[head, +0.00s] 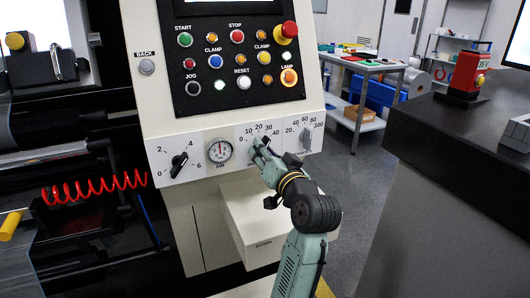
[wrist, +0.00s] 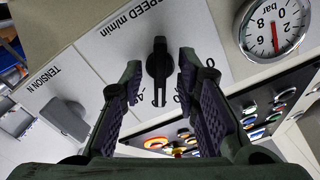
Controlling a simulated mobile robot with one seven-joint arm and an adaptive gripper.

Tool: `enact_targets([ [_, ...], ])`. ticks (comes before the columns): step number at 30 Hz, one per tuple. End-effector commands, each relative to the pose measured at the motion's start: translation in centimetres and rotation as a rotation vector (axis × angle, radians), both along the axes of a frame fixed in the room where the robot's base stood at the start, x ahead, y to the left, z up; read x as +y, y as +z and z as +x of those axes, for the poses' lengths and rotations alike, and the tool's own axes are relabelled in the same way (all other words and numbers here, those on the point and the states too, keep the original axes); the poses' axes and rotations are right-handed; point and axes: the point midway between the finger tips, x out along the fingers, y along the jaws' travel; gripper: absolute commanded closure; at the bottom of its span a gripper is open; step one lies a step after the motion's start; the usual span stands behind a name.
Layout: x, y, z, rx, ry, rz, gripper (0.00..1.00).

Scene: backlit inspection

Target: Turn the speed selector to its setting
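The speed selector (wrist: 158,64) is a black bar-shaped knob on a white plate marked SPEED m/min (wrist: 112,48), seen upside down in the wrist view. My gripper (wrist: 161,72) is open, with one finger on each side of the knob. Slim gaps show between the knob and both fingers, so it is not gripped. In the head view my gripper (head: 262,148) is at the panel, under the 0 to 40 scale (head: 262,130), and hides the knob. The fingers cover part of the scale in the wrist view, so I cannot read the knob's setting.
A grey tension knob (wrist: 66,118) is on one side; it also shows in the head view (head: 305,138). A round gauge (head: 219,152) is on the other, then a black 0 to 6 knob (head: 178,165). Buttons (head: 239,61) are above. A dark counter (head: 455,130) stands at right.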

Motion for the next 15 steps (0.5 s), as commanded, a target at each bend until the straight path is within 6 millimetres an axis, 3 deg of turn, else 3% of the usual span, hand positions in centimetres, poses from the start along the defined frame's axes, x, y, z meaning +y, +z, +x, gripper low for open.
enact_targets([
  [7, -0.6, 0.0, -1.1, 0.0, -0.004, 0.0, 0.71],
  [15, -2.7, 0.0, -6.1, -0.001, -0.005, -0.001, 0.71],
])
